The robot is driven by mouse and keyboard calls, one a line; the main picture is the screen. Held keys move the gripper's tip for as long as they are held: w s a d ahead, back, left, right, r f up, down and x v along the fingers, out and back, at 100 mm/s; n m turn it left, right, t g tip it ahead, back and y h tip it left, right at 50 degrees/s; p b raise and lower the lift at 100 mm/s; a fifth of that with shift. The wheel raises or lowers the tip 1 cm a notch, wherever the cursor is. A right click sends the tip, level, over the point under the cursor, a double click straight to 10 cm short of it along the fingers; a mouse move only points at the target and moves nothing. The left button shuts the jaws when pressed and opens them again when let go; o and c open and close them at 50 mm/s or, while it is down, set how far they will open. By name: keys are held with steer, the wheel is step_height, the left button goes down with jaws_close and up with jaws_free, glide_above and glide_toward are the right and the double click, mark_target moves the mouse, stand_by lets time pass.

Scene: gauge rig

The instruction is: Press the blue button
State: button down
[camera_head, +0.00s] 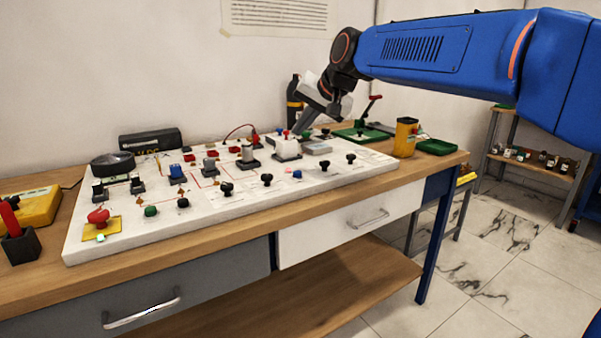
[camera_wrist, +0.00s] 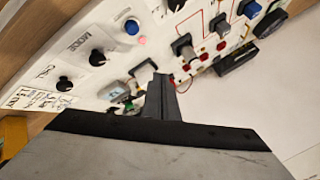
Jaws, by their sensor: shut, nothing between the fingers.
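The blue button (camera_head: 297,174) is a small round cap near the front edge of the white panel (camera_head: 330,180), between black knobs. In the wrist view the blue button (camera_wrist: 132,26) lies up and left of my fingers, beside a knob marked MODE. My gripper (camera_head: 302,126) is over the back part of the panel, behind the button and apart from it. In the wrist view my gripper (camera_wrist: 160,82) has its fingers together with nothing between them. A larger blue part (camera_head: 177,173) sits farther left on the panel.
Black knobs (camera_head: 267,180) flank the button. A red mushroom button (camera_head: 98,217) is at the front left. A yellow-and-black container (camera_head: 405,138) stands right of the panel.

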steer(key=shift+f, duration=4.4)
steer(key=shift+f, duration=0.1)
steer(key=shift+f, duration=0.3)
steer(key=shift+f, duration=0.5)
steer(key=shift+r, duration=0.9)
steer(key=shift+r, duration=0.1)
steer(key=shift+r, duration=2.45)
